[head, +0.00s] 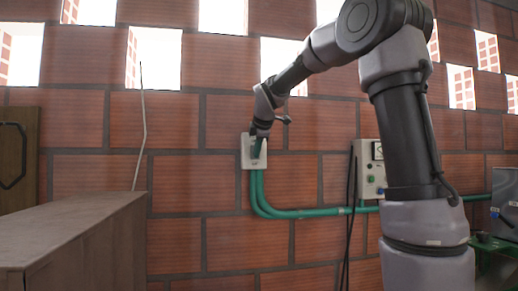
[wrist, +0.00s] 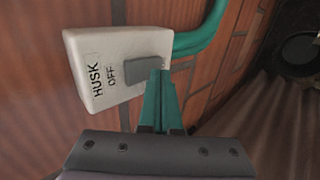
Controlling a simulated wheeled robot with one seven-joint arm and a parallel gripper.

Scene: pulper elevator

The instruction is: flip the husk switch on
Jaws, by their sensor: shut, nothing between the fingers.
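The husk switch is a white box on the brick wall, seen in the head view (head: 247,161) and large in the wrist view (wrist: 95,75). Its face reads "HUSK" and "OFF" in the wrist view. A grey rocker (wrist: 146,70) stands out from the face. My gripper (wrist: 160,75) has its teal fingers shut together, with the tips right beside the rocker. I cannot tell whether they touch it. In the head view my gripper (head: 258,146) is in front of the box and covers part of it.
Green conduit (head: 300,213) runs from below the box to the right. A grey control box (head: 369,172) with knobs or buttons hangs right of it. A brown cabinet (head: 80,225) stands at the left front. A black cable (head: 350,220) hangs by the control box.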

